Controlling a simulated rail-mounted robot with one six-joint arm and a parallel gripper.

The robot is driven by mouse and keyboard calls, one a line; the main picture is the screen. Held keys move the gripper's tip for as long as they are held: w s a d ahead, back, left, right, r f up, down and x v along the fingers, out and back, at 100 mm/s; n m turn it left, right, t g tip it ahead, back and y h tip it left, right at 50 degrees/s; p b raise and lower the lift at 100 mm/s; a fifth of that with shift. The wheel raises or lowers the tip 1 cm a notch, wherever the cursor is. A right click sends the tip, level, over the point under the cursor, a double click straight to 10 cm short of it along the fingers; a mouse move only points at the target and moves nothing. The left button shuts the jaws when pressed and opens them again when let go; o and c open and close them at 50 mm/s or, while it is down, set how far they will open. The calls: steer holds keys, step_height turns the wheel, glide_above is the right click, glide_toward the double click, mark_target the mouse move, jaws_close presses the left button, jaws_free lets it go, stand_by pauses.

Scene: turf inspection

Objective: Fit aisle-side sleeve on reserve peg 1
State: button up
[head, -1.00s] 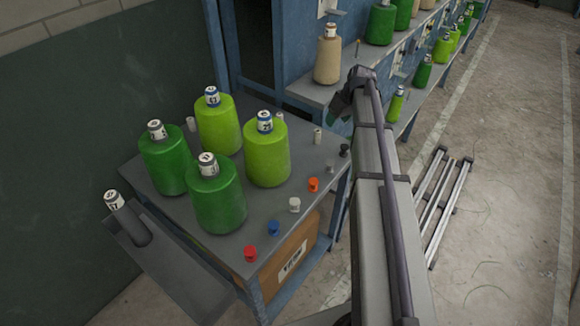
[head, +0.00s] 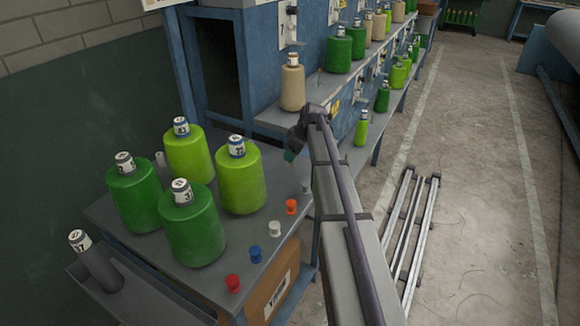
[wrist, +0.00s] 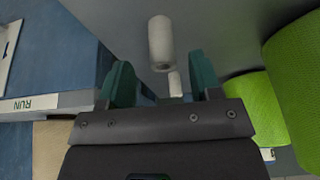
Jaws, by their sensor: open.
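My gripper (wrist: 160,85) is open, with its teal fingers spread. In the head view my gripper (head: 290,153) is low at the back right of the bench (head: 268,265). In the wrist view a pale grey-white tube (wrist: 161,42) stands just beyond the fingertips, and a second small pale piece (wrist: 175,84) shows between the fingers. Neither is gripped. I cannot tell which is the aisle-side sleeve or reserve peg 1. A grey upright tube (head: 161,160) stands behind the dark green cones. The arm end hides the bench corner in the head view.
Two dark green cones (head: 192,232) and two lime cones (head: 241,180) crowd the bench's left. Red (head: 233,284), blue (head: 255,254), white (head: 274,229) and orange (head: 291,207) knobs line the front edge. The blue machine (head: 270,50) stands behind.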

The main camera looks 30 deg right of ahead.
steer(key=b+x, duration=0.3)
steer(key=x, duration=0.2)
steer(key=shift+a+b, duration=0.15)
steer(key=shift+b, duration=0.25)
steer(key=shift+r, duration=0.2)
steer(key=c, duration=1)
